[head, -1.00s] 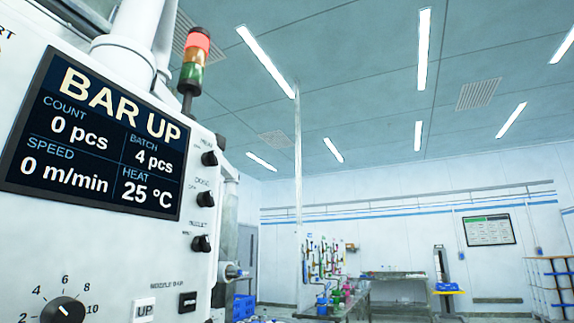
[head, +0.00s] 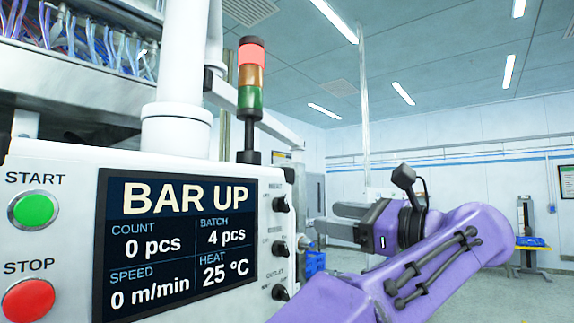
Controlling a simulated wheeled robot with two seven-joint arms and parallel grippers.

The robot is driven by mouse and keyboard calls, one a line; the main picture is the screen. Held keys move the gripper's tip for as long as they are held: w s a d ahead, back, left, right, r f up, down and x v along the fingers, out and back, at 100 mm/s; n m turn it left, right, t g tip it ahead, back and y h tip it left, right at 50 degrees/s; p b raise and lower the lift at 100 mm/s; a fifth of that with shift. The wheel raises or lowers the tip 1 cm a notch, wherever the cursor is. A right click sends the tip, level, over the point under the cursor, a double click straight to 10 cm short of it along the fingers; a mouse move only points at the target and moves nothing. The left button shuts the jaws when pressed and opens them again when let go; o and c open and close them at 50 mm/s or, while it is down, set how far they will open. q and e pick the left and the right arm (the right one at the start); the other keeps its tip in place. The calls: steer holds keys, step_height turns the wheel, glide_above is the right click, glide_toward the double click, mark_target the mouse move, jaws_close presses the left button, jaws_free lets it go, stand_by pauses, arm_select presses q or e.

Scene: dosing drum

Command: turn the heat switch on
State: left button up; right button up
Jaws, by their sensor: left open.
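The white control panel (head: 75,165) fills the left of the head view, seen at an angle. Three black rotary switches sit in a column on its right edge: a top one (head: 281,204), a middle one (head: 279,248) and a bottom one (head: 280,292). Their labels are too small to read surely, so I cannot tell which one is the heat switch. The panel's display (head: 180,240) reads BAR UP and HEAT 25 °C. My left gripper (head: 325,218) is open and empty, its fingers pointing left toward the switches, apart from them. My right gripper is out of view.
A green START button (head: 34,209) and a red STOP button (head: 28,300) are left of the display. A signal tower (head: 250,95) with its red top lit stands behind the panel. A white pipe (head: 180,115) rises behind it. Blue crates (head: 314,262) stand beyond.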

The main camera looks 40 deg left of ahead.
mark_target(286, 201)
arm_select(q)
steer(key=shift+n+h, duration=0.5)
steer(key=shift+n, duration=0.4)
steer(key=a+r+p, duration=0.1)
steer(key=a, duration=0.2)
steer(key=s+a+r+p, duration=0.1)
steer(key=a, duration=0.2)
steer(key=a+r+p, duration=0.1)
steer(key=a, duration=0.3)
steer(key=shift+s, duration=0.15)
steer(key=shift+w+f, duration=0.15)
steer(key=shift+w, duration=0.15)
steer(key=shift+c, duration=0.6)
steer(key=c, duration=0.9)
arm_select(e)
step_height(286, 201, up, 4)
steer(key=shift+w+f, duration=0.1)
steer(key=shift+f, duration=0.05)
